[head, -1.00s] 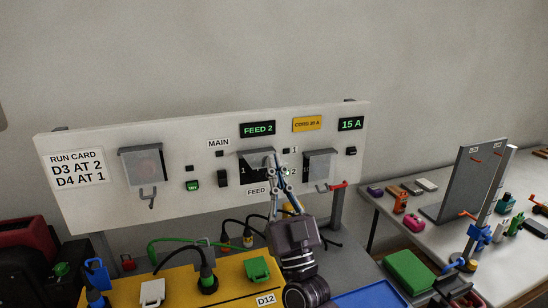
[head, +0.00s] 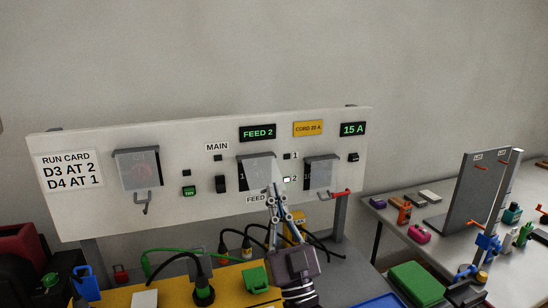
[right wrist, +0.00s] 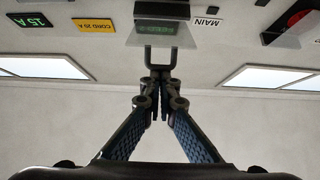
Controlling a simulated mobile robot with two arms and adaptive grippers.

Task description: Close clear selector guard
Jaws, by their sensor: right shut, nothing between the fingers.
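The clear selector guard (head: 257,172) is the middle cover on the white panel, under the FEED 2 display. In the head view it hangs down in front of the selector, close to the panel; I cannot tell whether it is fully flush. My right gripper (head: 275,191) is shut and empty at the guard's lower right edge. In the right wrist view the guard (right wrist: 150,34) shows as a clear plate with a dark loop handle (right wrist: 160,60). The shut fingertips (right wrist: 160,74) are right at the handle, seemingly touching it. My left gripper is not in view.
Two other clear covers hang on the panel, one at left (head: 138,170) and one at right (head: 321,172) with a red lever (head: 339,194). A yellow board (head: 228,277) with plugs and cables lies below. A grey side table (head: 440,209) with small parts stands at right.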

